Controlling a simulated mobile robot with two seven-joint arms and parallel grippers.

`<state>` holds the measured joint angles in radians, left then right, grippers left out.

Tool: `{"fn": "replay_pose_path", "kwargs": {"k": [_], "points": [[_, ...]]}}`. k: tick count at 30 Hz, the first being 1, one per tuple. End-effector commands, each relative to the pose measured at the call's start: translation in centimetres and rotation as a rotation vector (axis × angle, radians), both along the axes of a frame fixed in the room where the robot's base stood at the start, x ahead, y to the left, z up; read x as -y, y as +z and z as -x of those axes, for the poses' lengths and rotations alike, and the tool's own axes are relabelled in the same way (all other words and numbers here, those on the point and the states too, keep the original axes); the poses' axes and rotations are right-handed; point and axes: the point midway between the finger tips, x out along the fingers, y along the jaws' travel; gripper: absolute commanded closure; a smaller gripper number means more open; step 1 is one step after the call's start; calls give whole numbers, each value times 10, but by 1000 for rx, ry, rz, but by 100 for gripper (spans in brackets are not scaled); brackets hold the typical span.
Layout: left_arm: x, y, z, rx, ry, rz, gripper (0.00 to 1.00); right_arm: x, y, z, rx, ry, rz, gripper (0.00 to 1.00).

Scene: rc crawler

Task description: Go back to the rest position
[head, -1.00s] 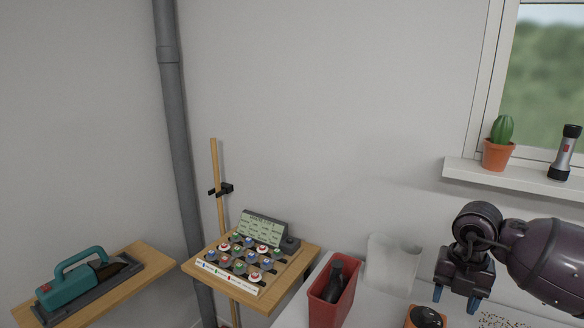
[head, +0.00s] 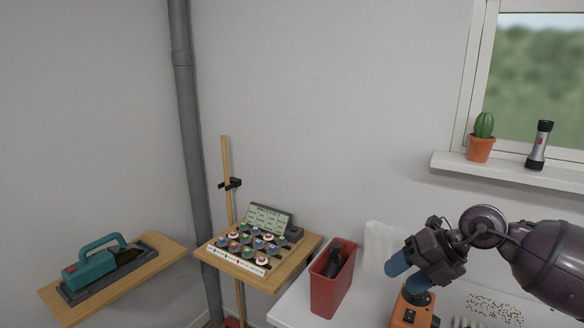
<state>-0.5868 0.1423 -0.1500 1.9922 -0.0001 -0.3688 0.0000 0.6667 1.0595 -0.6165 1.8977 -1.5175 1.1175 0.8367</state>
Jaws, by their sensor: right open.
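My right gripper (head: 402,272) comes in from the right and hangs over the white table (head: 287,312). Its blue fingertips point down and left, and it is open with nothing seen between them. Just below it is an orange device (head: 404,314) with a dark round top, partly covered by the gripper in this view. I cannot tell whether they touch. My left gripper is not in view.
A red bin (head: 328,290) with a dark object inside stands at the table's left. A button board (head: 250,246) sits on a wooden shelf. A teal tool (head: 92,268) lies on another shelf. A cactus (head: 482,138) and a flashlight (head: 540,145) stand on the windowsill.

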Motion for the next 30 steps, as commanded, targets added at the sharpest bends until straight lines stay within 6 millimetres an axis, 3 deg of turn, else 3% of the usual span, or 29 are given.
{"fn": "replay_pose_path", "kwargs": {"k": [3, 7, 11, 15, 19, 23, 26, 30], "points": [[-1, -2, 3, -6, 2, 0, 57, -37, 27, -2, 85, 42, -259, 45], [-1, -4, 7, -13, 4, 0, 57, -64, 53, -4, 157, 13, -550, 45], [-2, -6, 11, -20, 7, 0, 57, -73, 70, -9, 197, -109, -826, 45], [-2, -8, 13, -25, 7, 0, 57, -62, 68, -20, 192, -344, -1082, 45], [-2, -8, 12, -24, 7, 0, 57, -35, 38, -28, 128, -650, -1255, 45], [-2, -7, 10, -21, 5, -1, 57, -7, -13, -25, 15, -960, -1344, 45], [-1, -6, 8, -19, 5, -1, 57, 12, -58, -12, -96, -1181, -1376, 45], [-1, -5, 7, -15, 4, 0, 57, 30, -124, 20, -275, -1455, -1394, 45]]}}
